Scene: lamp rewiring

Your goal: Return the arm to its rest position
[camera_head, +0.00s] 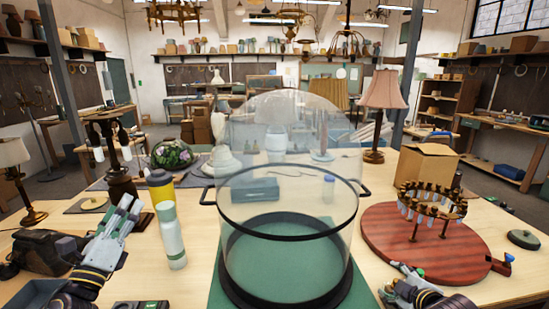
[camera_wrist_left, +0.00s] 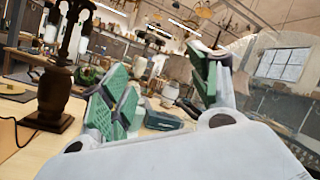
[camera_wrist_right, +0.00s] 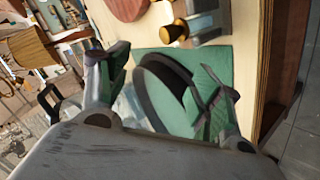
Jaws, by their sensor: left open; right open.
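My left gripper (camera_head: 124,210) is raised over the left side of the bench, beside the yellow bottle and the pale bottle. In the left wrist view its green-padded fingers (camera_wrist_left: 160,88) stand apart with nothing between them. My right gripper (camera_head: 408,277) is low at the front right, near the edge of the round red-brown board. In the right wrist view its fingers (camera_wrist_right: 165,88) are apart and empty, with the green mat and a dark ring seen beyond them.
A clear cylinder (camera_head: 288,200) with dark rims stands on a green mat (camera_head: 213,292) between my grippers. Yellow bottle (camera_head: 160,190), pale bottle (camera_head: 171,240) and dark lamp base (camera_head: 119,180) are near the left gripper. The red-brown board (camera_head: 380,228) bears a ring-shaped fixture (camera_head: 433,199). A cardboard box (camera_head: 425,172) stands behind.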

